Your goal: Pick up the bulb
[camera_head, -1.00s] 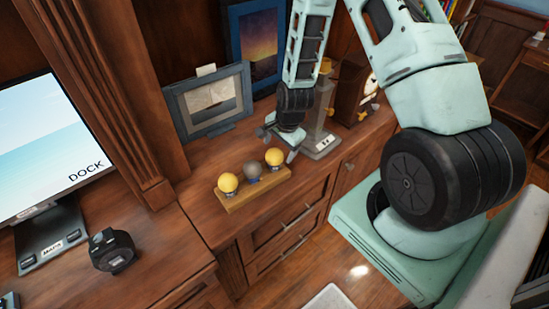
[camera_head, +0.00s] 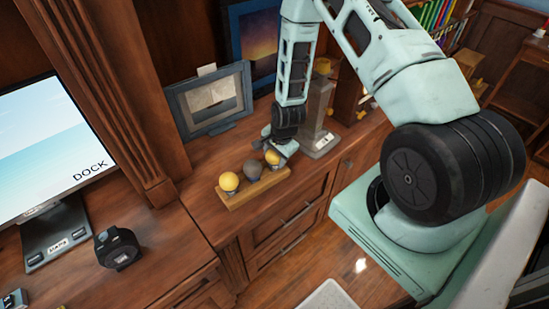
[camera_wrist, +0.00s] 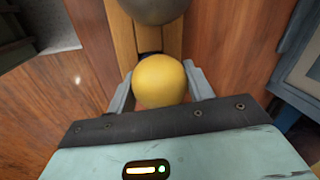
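A wooden holder (camera_head: 253,190) on the cabinet top carries three round bulbs in a row. The left yellow bulb (camera_head: 228,181) and the grey bulb (camera_head: 252,169) stand clear of my gripper. My gripper (camera_head: 277,153) is lowered over the right yellow bulb (camera_head: 272,158), partly hiding it. In the wrist view, the yellow bulb (camera_wrist: 159,79) lies between the two spread fingers of my gripper (camera_wrist: 160,88). The fingers flank it closely; firm contact is not visible. The grey bulb (camera_wrist: 153,7) is just beyond it at the top edge.
A grey picture frame (camera_head: 211,101) stands behind the holder. A grey pillar-like stand (camera_head: 318,115) is close to the right of my gripper. A monitor (camera_head: 48,150) and a small black device (camera_head: 117,248) are on the left desk. The cabinet top left of the holder is clear.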

